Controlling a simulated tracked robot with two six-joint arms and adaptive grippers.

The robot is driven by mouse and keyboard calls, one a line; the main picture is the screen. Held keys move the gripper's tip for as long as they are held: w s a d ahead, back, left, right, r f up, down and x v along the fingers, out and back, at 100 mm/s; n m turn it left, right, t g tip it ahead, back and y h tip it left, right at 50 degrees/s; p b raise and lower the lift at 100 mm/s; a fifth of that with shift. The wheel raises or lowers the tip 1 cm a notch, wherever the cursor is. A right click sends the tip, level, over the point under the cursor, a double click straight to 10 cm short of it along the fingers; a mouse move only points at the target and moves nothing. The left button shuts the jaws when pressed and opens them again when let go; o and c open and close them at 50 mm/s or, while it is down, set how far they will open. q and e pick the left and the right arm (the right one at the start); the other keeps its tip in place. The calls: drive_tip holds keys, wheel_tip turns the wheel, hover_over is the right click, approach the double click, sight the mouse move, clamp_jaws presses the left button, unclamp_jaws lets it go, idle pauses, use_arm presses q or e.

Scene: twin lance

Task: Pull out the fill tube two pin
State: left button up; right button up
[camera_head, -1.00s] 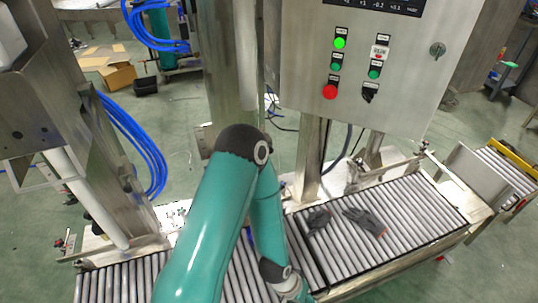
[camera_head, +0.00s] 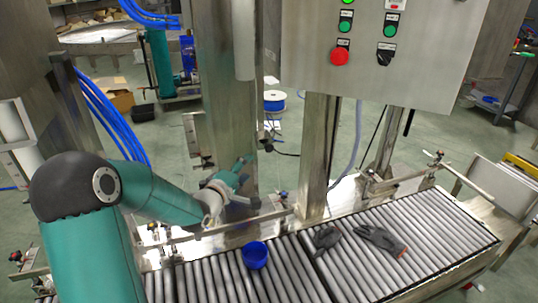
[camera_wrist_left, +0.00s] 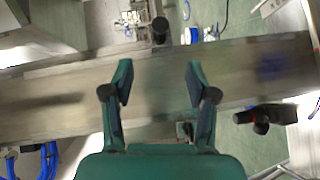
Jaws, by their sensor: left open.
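My left gripper (camera_head: 248,184) is in front of the steel column (camera_head: 226,105), its fingers apart. In the left wrist view the gripper (camera_wrist_left: 159,82) is open and empty, with the steel column (camera_wrist_left: 60,95) running across behind the fingers. A dark round knob-like part (camera_wrist_left: 160,27) shows beyond the fingertips, apart from them. Another black part (camera_wrist_left: 265,116) stands out beside the column at right. I cannot tell which of these, if either, is the fill tube two pin. My right gripper is in neither view.
A blue cup (camera_head: 255,254) stands on the roller conveyor (camera_head: 205,283) below the gripper. Dark gloves (camera_head: 380,240) lie on the rollers at right. A control box (camera_head: 400,55) hangs above. A rail with clamps (camera_head: 215,226) runs along the conveyor's back edge.

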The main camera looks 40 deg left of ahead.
sight(267, 150)
use_arm(q)
drive_tip(key=x, duration=1.6)
clamp_jaws()
